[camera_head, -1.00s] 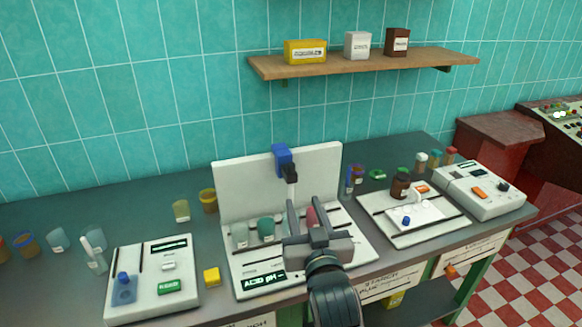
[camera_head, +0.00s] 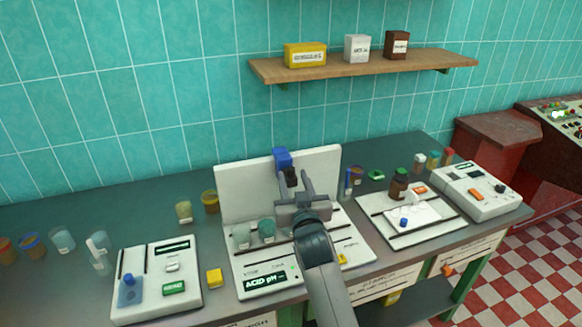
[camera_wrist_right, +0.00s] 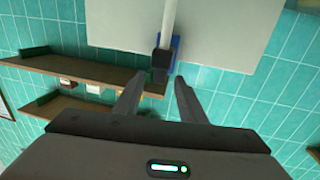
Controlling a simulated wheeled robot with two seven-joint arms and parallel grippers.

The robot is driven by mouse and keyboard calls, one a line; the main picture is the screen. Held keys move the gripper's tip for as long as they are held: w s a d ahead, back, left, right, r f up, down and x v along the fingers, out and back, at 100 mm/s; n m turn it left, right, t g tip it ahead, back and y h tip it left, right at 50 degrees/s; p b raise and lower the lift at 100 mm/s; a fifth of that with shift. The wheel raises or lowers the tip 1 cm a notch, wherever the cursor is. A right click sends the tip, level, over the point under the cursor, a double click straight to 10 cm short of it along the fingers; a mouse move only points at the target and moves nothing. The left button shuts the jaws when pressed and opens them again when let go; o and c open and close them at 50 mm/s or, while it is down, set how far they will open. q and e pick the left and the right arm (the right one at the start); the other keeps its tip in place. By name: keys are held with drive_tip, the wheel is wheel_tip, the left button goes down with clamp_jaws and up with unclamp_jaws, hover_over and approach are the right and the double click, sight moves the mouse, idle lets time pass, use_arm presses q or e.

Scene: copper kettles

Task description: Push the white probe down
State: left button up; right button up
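A blue mount (camera_head: 282,157) with a black holder (camera_head: 291,173) sits on the upright white back panel of the middle station. In the right wrist view, which looks upside down, the white probe (camera_wrist_right: 168,25) is a thin rod running from the black holder (camera_wrist_right: 161,60). In the head view the rod is hidden behind my right gripper. My right gripper (camera_head: 295,183) is open and empty, just in front of and below the holder. In the wrist view its fingers (camera_wrist_right: 157,78) stand either side of the holder, and contact cannot be told. My left gripper is out of view.
Green containers (camera_head: 266,230) stand on the middle station's base. Bottles and a white tray (camera_head: 440,234) are to the right. A wooden shelf (camera_head: 350,69) hangs above.

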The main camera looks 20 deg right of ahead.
sight(292, 175)
drive_tip(key=shift+w+d+p, duration=0.15)
drive_tip(key=shift+w+p, duration=0.1)
drive_tip(key=shift+w, duration=0.8)
drive_tip(key=shift+w+d+p, duration=0.15)
drive_tip(key=shift+w+p, duration=0.05)
drive_tip(key=shift+w, duration=0.85)
drive_tip(key=shift+c, duration=0.6)
clamp_jaws()
drive_tip(key=shift+f, duration=0.15)
